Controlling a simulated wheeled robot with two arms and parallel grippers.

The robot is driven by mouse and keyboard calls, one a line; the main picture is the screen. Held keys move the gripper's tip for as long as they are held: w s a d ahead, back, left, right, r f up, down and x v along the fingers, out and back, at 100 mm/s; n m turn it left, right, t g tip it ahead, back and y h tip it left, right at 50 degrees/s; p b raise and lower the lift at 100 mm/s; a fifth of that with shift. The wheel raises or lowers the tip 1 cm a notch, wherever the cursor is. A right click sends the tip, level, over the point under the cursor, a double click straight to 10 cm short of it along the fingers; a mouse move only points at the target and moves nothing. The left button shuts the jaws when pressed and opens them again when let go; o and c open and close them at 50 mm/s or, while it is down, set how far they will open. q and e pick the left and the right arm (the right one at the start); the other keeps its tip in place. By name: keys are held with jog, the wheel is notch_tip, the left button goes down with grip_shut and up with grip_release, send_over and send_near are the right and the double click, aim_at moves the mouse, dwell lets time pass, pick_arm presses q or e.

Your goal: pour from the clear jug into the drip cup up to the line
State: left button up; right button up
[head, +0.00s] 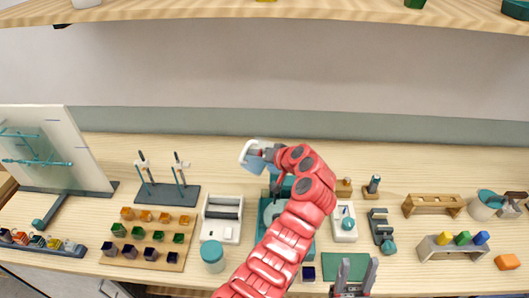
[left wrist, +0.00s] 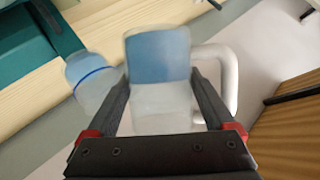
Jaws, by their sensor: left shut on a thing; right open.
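The clear jug (head: 252,156) is held up above the back of the bench in the head view and looks tilted. In the left wrist view the jug (left wrist: 158,85) shows blue liquid and a white handle (left wrist: 229,75). My left gripper (left wrist: 160,82) is shut on the jug, one finger on each side. A clear cup with a blue line (left wrist: 90,80), which looks like the drip cup, is beside the jug in the left wrist view, next to a teal stand (left wrist: 40,45). My left arm hides much of that area in the head view. My right gripper (head: 355,276) is open and empty at the front.
A teal-lidded jar (head: 212,256) and a white holder (head: 221,219) stand left of my left arm. A block board (head: 110,260) lies further left. A white-based device (head: 344,222) and a green mat (head: 345,266) are to the right. A shelf (head: 180,12) overhangs the back.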

pick_arm(q)
jog(key=shift+s+r, duration=0.3)
jog(key=shift+r, duration=0.05)
jog(key=shift+f, duration=0.1)
dwell(0.4)
jog(key=shift+w+m, duration=0.1)
jog(key=shift+m, duration=0.2)
jog(key=shift+r+m+g+y+b, duration=0.5)
jog(key=shift+r+g+b, duration=0.1)
jog(key=shift+r+b, duration=0.15)
dwell(2.9)
jog(key=shift+w+r, duration=0.1)
dwell(0.5)
dwell(0.4)
